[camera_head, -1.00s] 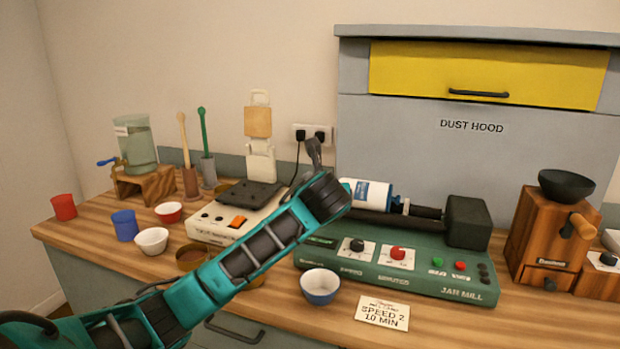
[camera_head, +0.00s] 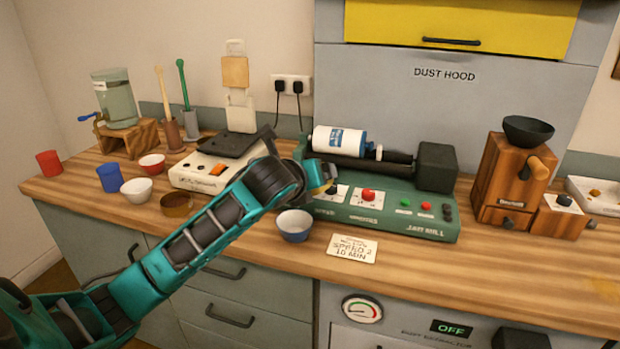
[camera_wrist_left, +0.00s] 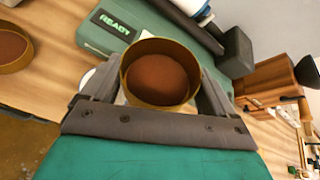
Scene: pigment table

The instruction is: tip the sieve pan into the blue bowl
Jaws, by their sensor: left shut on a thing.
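My left gripper (camera_wrist_left: 157,78) is shut on a round brass-coloured sieve pan (camera_wrist_left: 160,103), with one finger on each side of it. The pan holds brown powder and looks roughly level in the left wrist view. In the head view my left wrist is just above and behind the blue bowl; the fingers and pan are mostly hidden there. The blue bowl (camera_head: 294,228), blue outside and white inside, stands upright at the counter's front, before the green jar mill. A white edge (camera_wrist_left: 87,78) beside the left finger may be its rim. My right gripper is not in view.
The jar mill (camera_head: 390,212) stands close behind the bowl, with a card (camera_head: 352,248) to the bowl's right. Another brass pan (camera_head: 177,206), a white bowl (camera_head: 136,190) and cups stand left. A wooden grinder (camera_head: 513,175) is at right. The front-right counter is clear.

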